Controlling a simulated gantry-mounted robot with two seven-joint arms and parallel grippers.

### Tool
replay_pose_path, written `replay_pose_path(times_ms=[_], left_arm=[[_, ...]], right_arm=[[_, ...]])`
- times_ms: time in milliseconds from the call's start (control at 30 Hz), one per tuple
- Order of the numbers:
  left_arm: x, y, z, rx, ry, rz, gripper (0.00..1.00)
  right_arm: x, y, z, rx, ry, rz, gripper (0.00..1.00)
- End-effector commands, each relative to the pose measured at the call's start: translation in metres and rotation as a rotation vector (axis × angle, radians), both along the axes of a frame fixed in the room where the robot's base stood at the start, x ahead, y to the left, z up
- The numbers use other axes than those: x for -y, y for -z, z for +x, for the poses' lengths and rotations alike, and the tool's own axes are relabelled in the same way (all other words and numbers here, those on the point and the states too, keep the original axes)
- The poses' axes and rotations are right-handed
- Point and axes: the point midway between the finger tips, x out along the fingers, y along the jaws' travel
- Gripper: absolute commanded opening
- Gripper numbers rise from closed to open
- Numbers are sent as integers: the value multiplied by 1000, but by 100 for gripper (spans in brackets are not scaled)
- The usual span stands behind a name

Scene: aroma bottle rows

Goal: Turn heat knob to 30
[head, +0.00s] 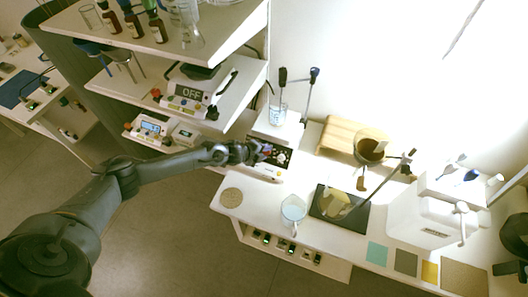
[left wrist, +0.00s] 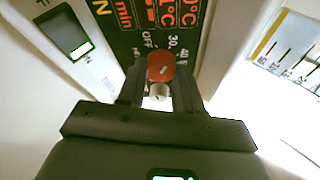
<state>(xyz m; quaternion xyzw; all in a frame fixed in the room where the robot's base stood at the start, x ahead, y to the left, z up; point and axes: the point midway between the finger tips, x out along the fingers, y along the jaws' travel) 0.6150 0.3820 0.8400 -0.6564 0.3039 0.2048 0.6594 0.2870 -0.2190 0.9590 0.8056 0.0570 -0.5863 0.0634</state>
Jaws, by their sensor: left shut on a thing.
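The heat knob (left wrist: 161,67) is red and shows in the left wrist view between my left gripper's fingertips (left wrist: 160,88). The two dark fingers are closed on it from both sides. A small silvery round part sits just below it. Dial marks "OFF", "30" and "40" are printed around the knob, partly hidden by the fingers. The knob's pointer is too unclear to read. In the head view my left gripper (head: 254,152) reaches the white heating device (head: 268,171) at the bench's back left and hides the knob. My right gripper is not in view.
A beaker (head: 277,115) stands on the device behind the gripper. Shelves (head: 229,98) with other devices rise at the left. A switch panel (left wrist: 70,38) is close on the left in the wrist view.

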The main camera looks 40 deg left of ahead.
Motion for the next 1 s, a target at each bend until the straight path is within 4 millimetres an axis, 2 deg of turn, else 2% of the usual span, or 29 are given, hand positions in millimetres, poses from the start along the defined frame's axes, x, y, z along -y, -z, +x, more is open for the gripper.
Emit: replay_pose_path(times_ms=[633,667,800,1000], left_arm=[[0,0,0,-15,38,45,4],[0,0,0,-14,38,45,37],[0,0,0,-14,38,45,59],[0,0,0,-14,39,45,60]], right_arm=[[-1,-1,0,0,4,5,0],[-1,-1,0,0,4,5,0],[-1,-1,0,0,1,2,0],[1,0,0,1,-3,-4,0]])
